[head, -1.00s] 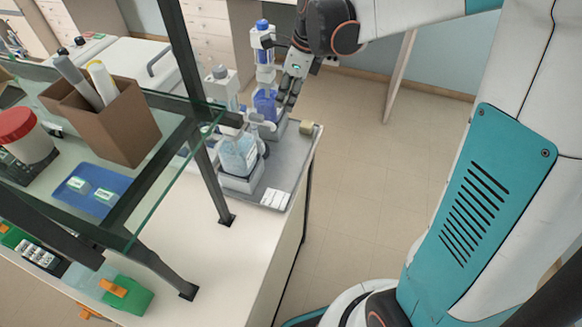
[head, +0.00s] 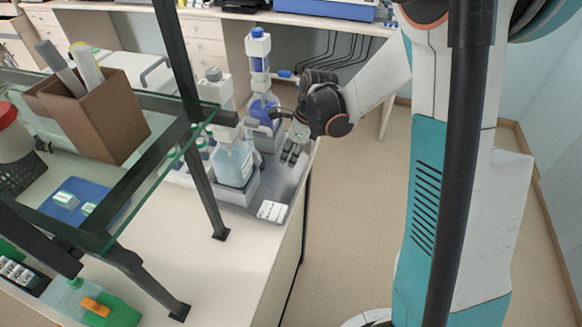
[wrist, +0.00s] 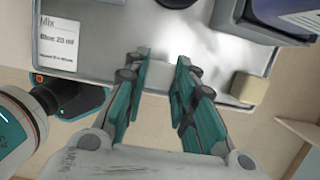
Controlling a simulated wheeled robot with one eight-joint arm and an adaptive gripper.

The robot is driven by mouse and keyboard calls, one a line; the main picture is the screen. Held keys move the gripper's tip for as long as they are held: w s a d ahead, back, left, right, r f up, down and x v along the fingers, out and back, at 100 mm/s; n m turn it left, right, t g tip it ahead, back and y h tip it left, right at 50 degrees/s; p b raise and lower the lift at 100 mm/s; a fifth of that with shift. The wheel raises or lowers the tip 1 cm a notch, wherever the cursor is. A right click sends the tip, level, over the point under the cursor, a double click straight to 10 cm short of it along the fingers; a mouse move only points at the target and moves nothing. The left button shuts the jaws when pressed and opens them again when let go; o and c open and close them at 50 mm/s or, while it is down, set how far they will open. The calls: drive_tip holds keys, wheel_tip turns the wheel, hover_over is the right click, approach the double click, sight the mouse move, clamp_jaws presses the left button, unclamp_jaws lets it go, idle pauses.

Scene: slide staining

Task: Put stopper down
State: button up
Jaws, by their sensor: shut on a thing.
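My gripper (head: 291,153) is low over the near right part of the grey tray, pointing down. In the wrist view its two teal fingers (wrist: 163,65) stand a little apart, over bare tray metal. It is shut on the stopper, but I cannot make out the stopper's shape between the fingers. The grey tray (wrist: 110,65) spans the upper part of the wrist view. A bottle with blue liquid (head: 262,105) stands in a dispenser on the tray, just left of the gripper in the head view.
A small beige block (wrist: 250,90) sits at the tray's edge, right of the fingers. A bottle of pale liquid (head: 232,160) and a white label card (head: 271,211) are on the tray. A glass shelf (head: 150,180) on dark posts stands to the left.

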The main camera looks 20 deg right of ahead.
drive_tip(key=shift+f+b, duration=0.6)
drive_tip(key=shift+f, duration=1.65)
drive_tip(key=shift+f, duration=0.1)
drive_tip(key=o, duration=0.7)
